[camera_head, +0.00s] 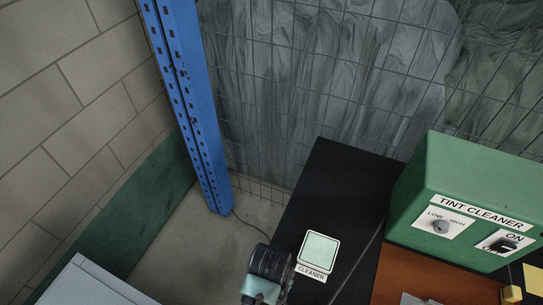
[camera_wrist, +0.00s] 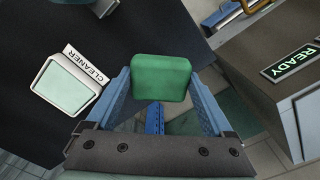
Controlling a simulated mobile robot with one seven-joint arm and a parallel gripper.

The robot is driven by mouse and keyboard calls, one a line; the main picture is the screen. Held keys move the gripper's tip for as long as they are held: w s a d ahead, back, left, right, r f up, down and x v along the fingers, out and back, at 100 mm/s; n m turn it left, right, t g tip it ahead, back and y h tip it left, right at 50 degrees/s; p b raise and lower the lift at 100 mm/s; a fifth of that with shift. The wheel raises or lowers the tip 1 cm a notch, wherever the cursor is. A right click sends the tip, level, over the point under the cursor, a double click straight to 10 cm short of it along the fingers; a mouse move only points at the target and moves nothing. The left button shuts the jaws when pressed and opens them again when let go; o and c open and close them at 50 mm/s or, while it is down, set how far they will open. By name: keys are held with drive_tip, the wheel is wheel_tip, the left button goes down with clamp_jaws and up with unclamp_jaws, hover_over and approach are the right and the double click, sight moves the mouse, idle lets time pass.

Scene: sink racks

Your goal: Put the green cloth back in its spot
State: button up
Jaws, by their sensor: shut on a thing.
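The green cloth (camera_wrist: 161,78) shows in the wrist view as a rounded green block between the two blue fingers of my gripper (camera_wrist: 160,92). My gripper is shut on it, with a finger at each side. A pale square pad in a white frame, labelled CLEANER, lies on the black surface to the left of the cloth in the wrist view (camera_wrist: 62,88). The same CLEANER pad (camera_head: 319,248) lies bare in the head view. Part of my arm shows just left of it at the bottom edge; the fingers and the cloth cannot be made out there.
A green TINT CLEANER box (camera_head: 460,190) with a knob and switch stands right of the black surface (camera_head: 335,190). A blue upright post (camera_head: 190,105) stands at the back left before wire mesh. A READY sign (camera_wrist: 292,62) is at the right in the wrist view.

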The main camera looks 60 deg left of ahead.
drive_tip(key=shift+f, duration=2.7)
drive_tip(key=shift+f, duration=0.1)
drive_tip(key=o, duration=1.1)
drive_tip(key=shift+c, duration=0.2)
wheel_tip(320, 180, up, 12)
drive_tip(key=shift+r, duration=0.15)
drive_tip(key=shift+w, duration=0.1)
